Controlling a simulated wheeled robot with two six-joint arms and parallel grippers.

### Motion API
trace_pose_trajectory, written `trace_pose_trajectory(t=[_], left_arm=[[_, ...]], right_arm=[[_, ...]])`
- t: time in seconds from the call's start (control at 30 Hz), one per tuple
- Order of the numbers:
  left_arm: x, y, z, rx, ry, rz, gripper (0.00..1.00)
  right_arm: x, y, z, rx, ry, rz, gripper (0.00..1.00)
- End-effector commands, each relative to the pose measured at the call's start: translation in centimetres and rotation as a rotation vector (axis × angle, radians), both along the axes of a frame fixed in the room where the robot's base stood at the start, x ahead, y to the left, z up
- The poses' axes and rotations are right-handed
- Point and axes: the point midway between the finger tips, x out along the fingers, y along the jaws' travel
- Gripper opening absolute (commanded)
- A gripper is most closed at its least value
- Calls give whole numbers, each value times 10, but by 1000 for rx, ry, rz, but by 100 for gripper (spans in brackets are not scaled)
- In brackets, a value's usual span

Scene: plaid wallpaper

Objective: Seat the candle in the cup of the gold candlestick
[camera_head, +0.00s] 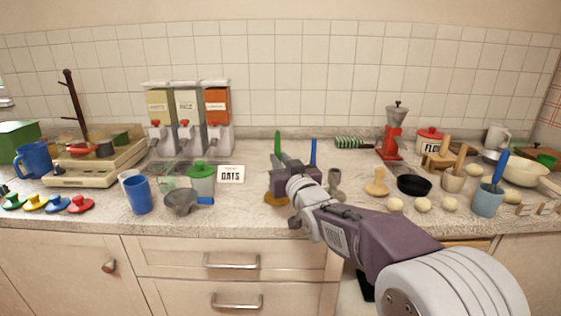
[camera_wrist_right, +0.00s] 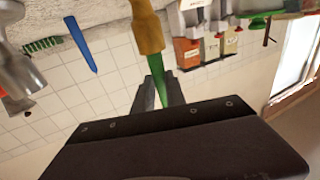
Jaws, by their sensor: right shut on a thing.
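My right gripper (camera_head: 283,172) is shut on the green candle (camera_head: 278,141), which stands upright above the jaws in the head view. The gold candlestick (camera_head: 276,200) is mostly hidden behind the gripper; only its base shows. In the right wrist view, which is upside down, the fingers close around the green candle (camera_wrist_right: 159,85). Its lower end meets the cup end of the gold candlestick (camera_wrist_right: 147,28). I cannot tell how deep it sits in the cup. A blue candle (camera_head: 313,152) stands upright just to the right. My left gripper is out of view.
A grey metal holder (camera_head: 335,181) stands close to the right of the gripper. A grey pot with a blue handle (camera_head: 181,201) and the OATS card (camera_head: 230,174) are to the left. A wooden stamp (camera_head: 377,183) and black bowl (camera_head: 414,185) are farther right.

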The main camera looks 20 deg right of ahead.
Motion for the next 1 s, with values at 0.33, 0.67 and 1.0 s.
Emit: trace_pose_trajectory(t=[0.33,0.67,1.0], left_arm=[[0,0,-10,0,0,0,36],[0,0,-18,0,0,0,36],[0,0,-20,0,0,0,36]], right_arm=[[0,0,-10,0,0,0,0],[0,0,-18,0,0,0,0],[0,0,-20,0,0,0,41]])
